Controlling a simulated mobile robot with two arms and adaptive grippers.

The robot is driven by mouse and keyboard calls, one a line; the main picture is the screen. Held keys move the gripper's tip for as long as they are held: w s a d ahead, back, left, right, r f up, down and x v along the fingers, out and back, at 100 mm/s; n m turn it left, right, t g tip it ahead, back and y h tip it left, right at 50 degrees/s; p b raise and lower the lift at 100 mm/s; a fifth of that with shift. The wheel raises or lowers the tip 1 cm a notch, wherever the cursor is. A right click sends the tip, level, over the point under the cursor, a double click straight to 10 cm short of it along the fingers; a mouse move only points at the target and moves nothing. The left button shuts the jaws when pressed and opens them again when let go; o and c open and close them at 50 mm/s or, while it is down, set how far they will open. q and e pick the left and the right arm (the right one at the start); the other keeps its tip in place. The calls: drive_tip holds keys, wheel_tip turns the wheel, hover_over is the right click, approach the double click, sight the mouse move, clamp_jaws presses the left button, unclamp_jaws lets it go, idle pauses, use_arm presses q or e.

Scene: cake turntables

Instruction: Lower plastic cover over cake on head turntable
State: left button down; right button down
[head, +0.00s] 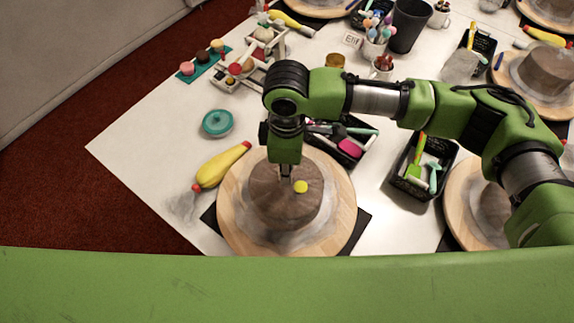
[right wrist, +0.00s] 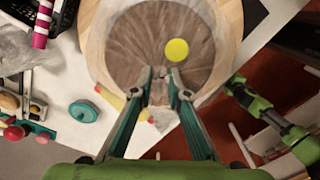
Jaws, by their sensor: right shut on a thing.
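A brown round cake (head: 268,190) sits on the nearest wooden turntable (head: 234,222), and the cake also shows in the right wrist view (right wrist: 140,40). A thin, see-through plastic cover (head: 258,225) lies over the cake, with greyish folds around its base. My right gripper (head: 286,172) points down over the middle of the cake top and is shut on the cover; it also shows in the right wrist view (right wrist: 160,74). A yellow disc (head: 301,187) is beside the fingertips. The exact grip on the clear film is hard to see.
A yellow piping bag (head: 222,166) and a teal lidded dish (head: 217,122) lie left of the turntable. Black tool baskets (head: 405,186) stand to the right. Another cake turntable (head: 465,222) is at the right. Crumpled film (head: 182,205) lies near the table's left edge.

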drive_tip(key=shift+f, duration=0.45)
idle(0.5)
drive_tip(key=c, duration=1.9)
unclamp_jaws()
wheel_tip(320, 180, up, 7)
drive_tip(key=p, duration=0.8)
